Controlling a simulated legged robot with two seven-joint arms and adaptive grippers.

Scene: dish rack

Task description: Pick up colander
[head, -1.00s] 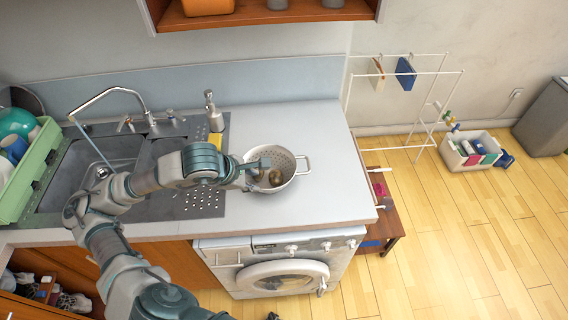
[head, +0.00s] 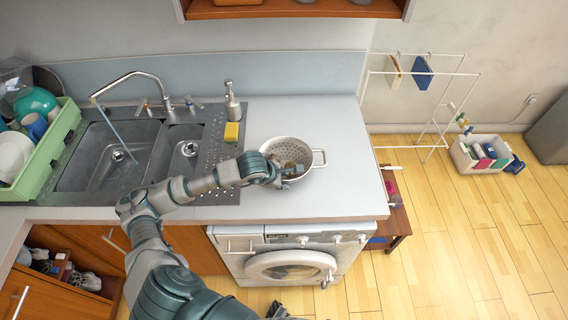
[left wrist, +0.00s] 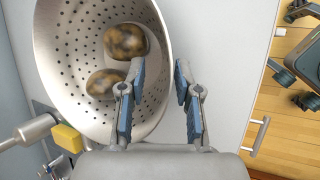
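The white perforated colander (head: 304,181) stands on the counter right of the sink, its long handle loop pointing right. It holds two brown mottled potatoes, a lower one (left wrist: 108,83) and an upper one (left wrist: 126,41) in the left wrist view. My left gripper (head: 288,178) is at the colander's near side. In the left wrist view its fingers (left wrist: 160,68) are apart, one over the inside of the colander (left wrist: 70,70) and one outside, with the rim between them. I cannot tell whether they touch it.
The sink (head: 88,160) and a green dish rack (head: 52,150) are at the left. A yellow sponge (head: 231,132) and a soap dispenser (head: 232,101) stand behind my left arm. The counter (head: 345,150) right of the colander is clear. A washing machine (head: 255,262) is below.

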